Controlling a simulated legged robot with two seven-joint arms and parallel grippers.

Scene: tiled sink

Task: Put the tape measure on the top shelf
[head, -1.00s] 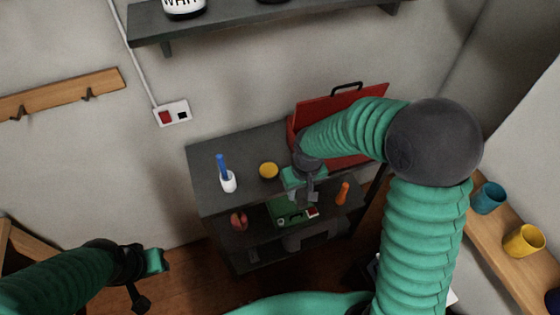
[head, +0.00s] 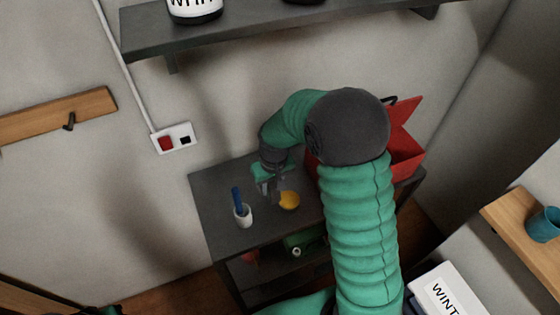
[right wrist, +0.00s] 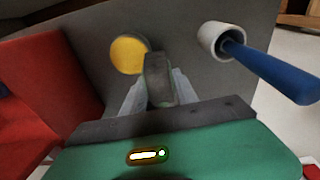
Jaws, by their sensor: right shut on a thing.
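My right gripper (head: 272,194) is shut on a small dark grey thing (right wrist: 158,78), held over the top board of the grey shelf unit (head: 215,200). Its shape is partly hidden by the fingers, and I cannot tell from its look alone that it is the tape measure. In the right wrist view, a round yellow thing (right wrist: 129,54) lies on the board just beyond it. The yellow thing also shows in the head view (head: 289,200), right of the gripper. Of my left gripper, only a green sliver shows at the bottom left edge.
A white cup (head: 243,216) with a blue handle (right wrist: 270,72) in it stands left of the gripper. An open red box (head: 406,158) stands at the board's right end. A green thing (head: 302,243) lies on the lower shelf. A wall shelf (head: 260,28) hangs above.

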